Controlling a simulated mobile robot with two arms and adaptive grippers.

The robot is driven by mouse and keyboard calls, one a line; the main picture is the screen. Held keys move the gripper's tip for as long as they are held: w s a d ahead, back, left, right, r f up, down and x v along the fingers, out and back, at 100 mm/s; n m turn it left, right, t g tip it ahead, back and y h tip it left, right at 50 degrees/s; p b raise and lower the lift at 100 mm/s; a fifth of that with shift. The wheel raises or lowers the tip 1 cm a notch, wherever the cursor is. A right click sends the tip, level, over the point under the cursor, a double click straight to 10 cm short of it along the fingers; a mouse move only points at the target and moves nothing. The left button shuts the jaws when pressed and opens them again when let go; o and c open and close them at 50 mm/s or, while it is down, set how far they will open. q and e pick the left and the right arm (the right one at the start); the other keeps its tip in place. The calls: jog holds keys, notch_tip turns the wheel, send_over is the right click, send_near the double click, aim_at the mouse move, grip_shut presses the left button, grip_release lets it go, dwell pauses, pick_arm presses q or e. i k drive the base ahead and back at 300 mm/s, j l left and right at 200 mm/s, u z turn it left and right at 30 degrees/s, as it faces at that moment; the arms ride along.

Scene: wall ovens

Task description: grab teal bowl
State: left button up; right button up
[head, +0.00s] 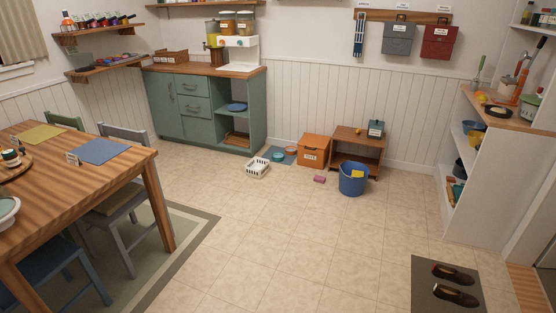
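A small teal bowl (278,157) sits on a blue-grey mat (268,151) on the floor. The mat lies in front of the wall, between the green cabinet and an orange box. A small orange bowl (290,149) is beside the teal bowl on the same mat. Neither of my grippers shows in the head view.
A white basket (257,167), orange box (314,150), blue bucket (352,179) and pink item (319,179) stand or lie near the mat. A wooden table (120,170) with chairs is at left. Dark shoes (455,274) lie on a mat at lower right. The middle floor is clear.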

aim_at(277, 156)
jog(key=i+j+u, duration=0.35)
jog(key=i, duration=0.5)
jog(key=i+u, duration=0.4)
jog(key=i, duration=0.5)
jog(key=i+z, duration=0.25)
jog(key=i, duration=0.4)
jog(key=i+z, duration=0.25)
jog(key=i, duration=0.4)
jog(key=i+j+z, duration=0.25)
jog(key=i, duration=0.35)
jog(key=i+l+u, duration=0.1)
jog(key=i+u, duration=0.25)
jog(key=i, duration=1)
